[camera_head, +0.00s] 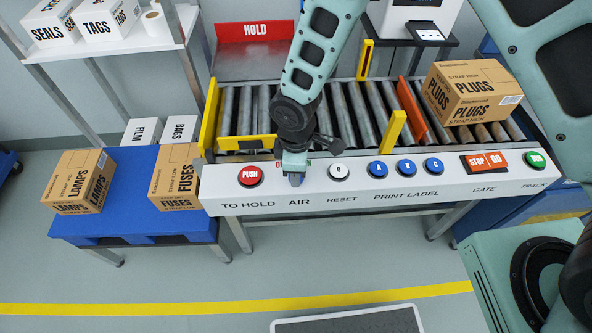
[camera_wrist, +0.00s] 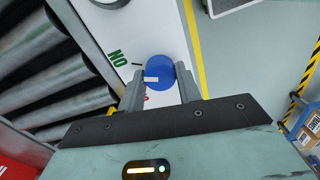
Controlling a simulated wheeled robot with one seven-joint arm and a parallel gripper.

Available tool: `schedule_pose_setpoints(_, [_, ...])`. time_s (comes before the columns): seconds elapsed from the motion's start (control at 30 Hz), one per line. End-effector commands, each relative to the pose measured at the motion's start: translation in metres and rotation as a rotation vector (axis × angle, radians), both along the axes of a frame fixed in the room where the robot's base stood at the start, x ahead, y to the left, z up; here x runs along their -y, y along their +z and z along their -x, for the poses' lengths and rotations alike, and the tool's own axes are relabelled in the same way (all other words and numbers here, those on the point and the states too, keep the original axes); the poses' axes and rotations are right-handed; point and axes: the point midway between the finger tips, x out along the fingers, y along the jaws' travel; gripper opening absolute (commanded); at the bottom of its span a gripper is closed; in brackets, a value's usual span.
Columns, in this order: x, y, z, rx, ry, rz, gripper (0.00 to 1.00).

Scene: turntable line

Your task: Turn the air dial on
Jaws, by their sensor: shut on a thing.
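The air dial is a blue round knob (camera_wrist: 160,70) with a white pointer mark, on the white panel (camera_head: 450,186) above the word AIR. In the wrist view my gripper (camera_wrist: 160,84) has one finger on each side of the knob and is shut on it. The white mark points left, between the green ON label (camera_wrist: 117,58) at upper left and a partly hidden red label at lower left. In the head view my gripper (camera_head: 295,176) comes down from above at the AIR position and hides most of the dial.
A red PUSH button (camera_head: 250,176) is close on the left and a white RESET button (camera_head: 339,172) on the right. Blue PRINT LABEL buttons (camera_head: 405,167) follow. The roller conveyor (camera_head: 345,115) behind carries a PLUGS box (camera_head: 470,90). A blue table (camera_head: 135,207) with boxes stands left.

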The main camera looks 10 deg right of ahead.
Motion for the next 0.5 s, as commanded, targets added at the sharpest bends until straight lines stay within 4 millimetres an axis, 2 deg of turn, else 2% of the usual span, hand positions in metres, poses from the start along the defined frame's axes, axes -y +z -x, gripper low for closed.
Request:
schedule_pose_setpoints(0.2, [-0.0001, 0.0004, -0.0008, 0.002, -0.095, 0.000, 0.11])
schedule_pose_setpoints(0.5, [0.0000, 0.0008, -0.0007, 0.001, -0.144, -0.001, 0.11])
